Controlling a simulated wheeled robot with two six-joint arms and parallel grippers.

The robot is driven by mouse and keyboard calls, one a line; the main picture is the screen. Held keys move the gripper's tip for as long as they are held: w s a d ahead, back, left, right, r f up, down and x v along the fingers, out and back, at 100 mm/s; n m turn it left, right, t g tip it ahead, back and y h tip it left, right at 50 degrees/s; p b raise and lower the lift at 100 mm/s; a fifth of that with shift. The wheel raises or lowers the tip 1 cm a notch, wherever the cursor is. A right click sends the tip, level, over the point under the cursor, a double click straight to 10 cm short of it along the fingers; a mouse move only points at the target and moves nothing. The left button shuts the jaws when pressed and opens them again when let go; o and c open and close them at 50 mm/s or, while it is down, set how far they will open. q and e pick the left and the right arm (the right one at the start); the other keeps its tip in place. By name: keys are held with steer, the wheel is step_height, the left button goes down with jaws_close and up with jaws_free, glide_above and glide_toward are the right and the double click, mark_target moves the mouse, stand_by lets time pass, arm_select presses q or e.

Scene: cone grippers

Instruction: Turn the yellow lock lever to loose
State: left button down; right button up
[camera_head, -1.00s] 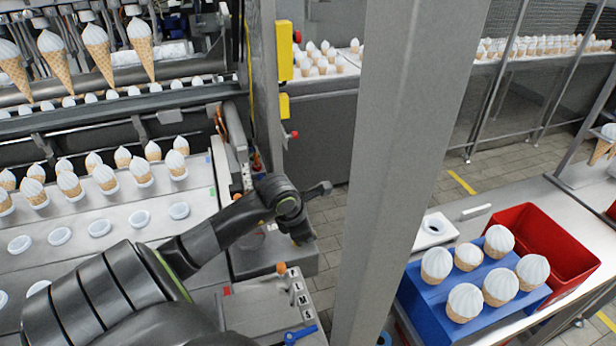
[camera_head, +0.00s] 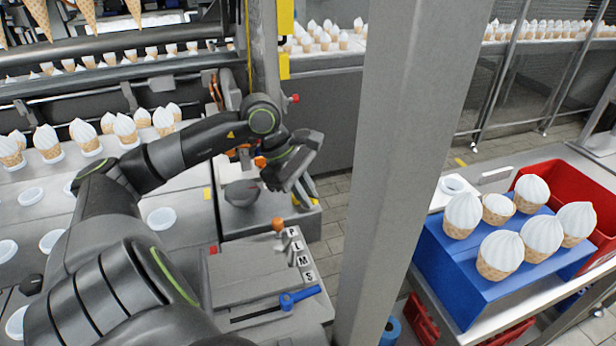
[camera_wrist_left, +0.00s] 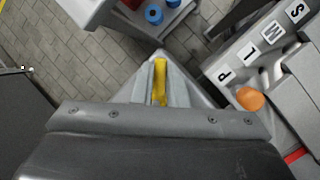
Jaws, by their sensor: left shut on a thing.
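The yellow lock lever (camera_wrist_left: 160,78) shows in the left wrist view as a short yellow bar between my left gripper's fingers. In that view my left gripper (camera_wrist_left: 158,88) is shut on it, with grey fingers on both sides. In the head view my left gripper (camera_head: 302,190) is over the end of a grey machine part, beside the lettered panel. My right gripper is in neither view.
An orange knob (camera_head: 278,225) stands beside several letter tiles (camera_head: 304,260); a blue slider handle (camera_head: 300,298) is in front. A grey post (camera_head: 395,150) stands to the right. Beyond it are a blue cone holder (camera_head: 465,285) and a red bin (camera_head: 590,195).

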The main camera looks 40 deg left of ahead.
arm_select(q)
steer(key=m+b, duration=0.2)
steer(key=m+g+b, duration=0.1)
steer(key=b, duration=0.1)
steer(key=shift+s+a+f+m+h, duration=0.1)
steer(key=shift+s+f+m+h, duration=0.2)
steer(key=shift+s, duration=0.1)
steer(key=shift+s+a+r+m+g+b, duration=0.1)
steer(key=shift+s+r+m+g+b, duration=0.1)
steer(key=shift+m+g+b, duration=0.4)
steer(key=shift+s+r+m+g+b, duration=0.1)
steer(key=shift+s+m+g+b, duration=0.1)
steer(key=shift+m+b, duration=0.7)
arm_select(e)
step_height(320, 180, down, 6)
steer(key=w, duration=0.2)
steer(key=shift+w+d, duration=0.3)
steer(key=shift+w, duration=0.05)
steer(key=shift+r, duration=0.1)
arm_select(q)
steer(key=c, duration=1.5)
jaws_free()
steer(key=shift+o, duration=0.2)
